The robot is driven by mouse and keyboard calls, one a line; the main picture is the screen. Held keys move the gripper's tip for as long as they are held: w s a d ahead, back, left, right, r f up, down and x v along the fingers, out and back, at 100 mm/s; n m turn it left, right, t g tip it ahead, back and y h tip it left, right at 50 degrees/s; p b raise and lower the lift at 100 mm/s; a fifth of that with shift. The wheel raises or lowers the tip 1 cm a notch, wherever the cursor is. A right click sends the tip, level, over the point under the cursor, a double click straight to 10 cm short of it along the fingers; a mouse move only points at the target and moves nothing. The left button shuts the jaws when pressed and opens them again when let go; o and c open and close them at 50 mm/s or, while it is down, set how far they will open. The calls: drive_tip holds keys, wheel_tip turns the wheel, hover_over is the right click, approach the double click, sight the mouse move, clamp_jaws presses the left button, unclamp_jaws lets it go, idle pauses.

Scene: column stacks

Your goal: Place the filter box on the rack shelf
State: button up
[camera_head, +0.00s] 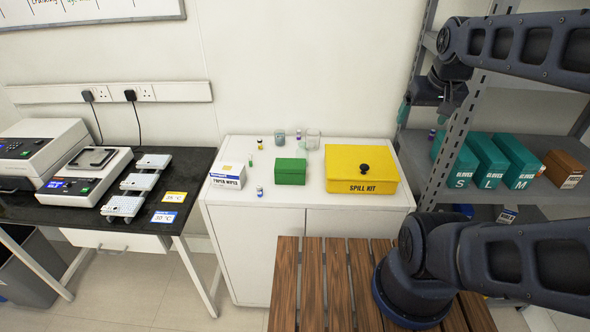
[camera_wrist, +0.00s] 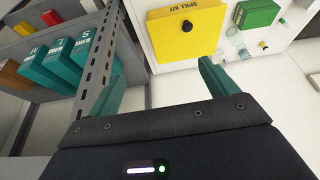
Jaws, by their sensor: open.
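No box in view has a readable filter label. A brown box (camera_head: 565,168) with a white label stands on the rack shelf (camera_head: 530,197), right of the teal glove boxes. My gripper (camera_head: 404,112) is raised by the rack's front post, partly hidden by the arm. In the wrist view my gripper (camera_wrist: 160,83) has its teal fingers apart with nothing between them.
The yellow spill kit (camera_head: 361,169), paper wipes box (camera_head: 227,176) and small glassware share the white cabinet (camera_head: 330,206). Teal glove boxes (camera_head: 487,159) fill much of the shelf. The rack post (camera_head: 462,115) stands close to my gripper. A slatted wooden surface (camera_head: 312,285) lies in front.

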drive_tip(key=w+a+f+n+g, duration=0.1)
drive_tip(key=w+a+n+g, duration=0.1)
drive_tip(key=w+a+n, duration=0.5)
drive_tip(key=n+g+h, duration=0.2)
drive_tip(key=n+h, duration=0.2)
drive_tip(key=n, duration=0.7)
approach(289, 163)
drive_tip(key=shift+w+d+f, duration=0.4)
drive_tip(key=shift+w+f, duration=0.15)
drive_tip(key=shift+f, duration=0.2)
drive_tip(key=shift+a+f, duration=0.25)
drive_tip(key=shift+s+f+h, duration=0.1)
drive_tip(key=shift+f+h, duration=0.2)
drive_tip(key=x, duration=0.5)
drive_tip(key=shift+s, duration=0.1)
drive_tip(key=x, duration=0.2)
drive_tip(key=s+x, duration=0.1)
drive_tip(key=x, duration=0.1)
drive_tip(key=shift+d, duration=0.15)
drive_tip(key=shift+w+d+f, duration=0.1)
drive_tip(key=shift+d+f, duration=0.15)
drive_tip(key=shift+f, duration=0.3)
